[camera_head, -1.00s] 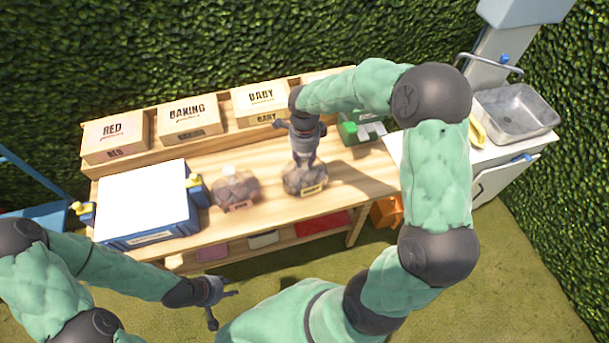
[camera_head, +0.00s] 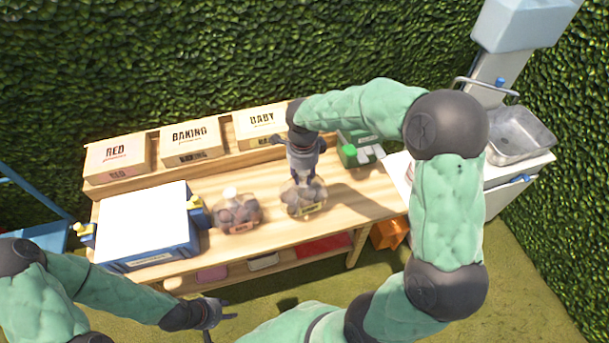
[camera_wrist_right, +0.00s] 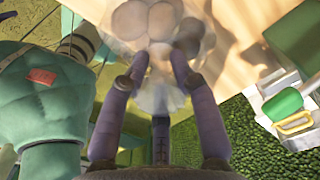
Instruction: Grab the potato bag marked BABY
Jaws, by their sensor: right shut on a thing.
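Two clear bags of potatoes are at the bench's middle. The right-hand bag (camera_head: 303,199) has a yellowish label too small to read. My right gripper (camera_head: 304,181) comes down from above and is shut on its neck. In the right wrist view the gripper's fingers (camera_wrist_right: 160,62) close on the clear plastic, with potatoes (camera_wrist_right: 150,20) beyond. The other bag (camera_head: 237,213) stands to the left with a reddish label, also unreadable. A box marked BABY (camera_head: 262,120) is behind them on the raised shelf. My left gripper (camera_head: 218,322) is open and empty in front of the bench.
Boxes marked BAKING (camera_head: 190,136) and RED (camera_head: 117,153) stand left of the BABY box. A blue and white case (camera_head: 145,222) fills the bench's left. A green container (camera_head: 360,150) stands to the right, before the sink (camera_head: 520,138). Bare wood (camera_head: 355,188) lies right of the held bag.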

